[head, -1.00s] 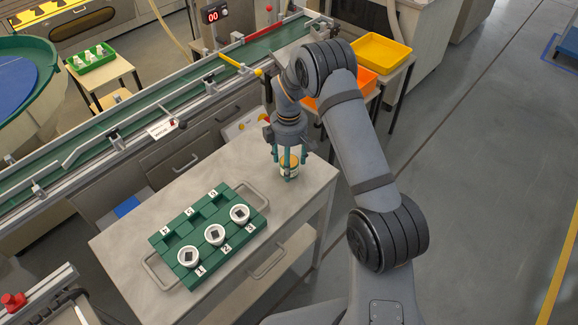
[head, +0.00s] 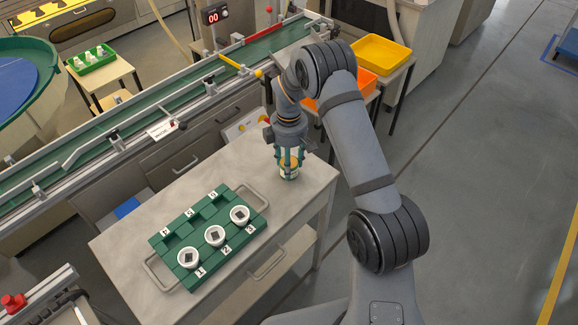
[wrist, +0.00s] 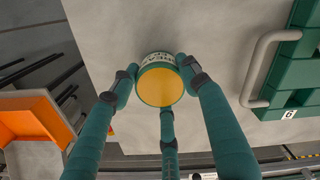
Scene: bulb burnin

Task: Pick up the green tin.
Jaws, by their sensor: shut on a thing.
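The green tin (head: 289,173) is a small can with a pale label band, near the right end of the grey worktop. In the wrist view the tin (wrist: 160,86) shows a yellow-orange end, a green rim and a lettered band. My gripper (head: 290,160) points down over it with three teal fingers. In the wrist view my gripper (wrist: 160,80) has its fingertips closed around the tin. The tin appears upright; I see no clear gap between it and the worktop.
A green tray (head: 175,235) with numbered places and several white cups stands left on the worktop (head: 120,240). A conveyor (head: 130,115) runs behind. Orange (head: 358,82) and yellow (head: 383,52) bins stand at the back right. The worktop between tray and tin is clear.

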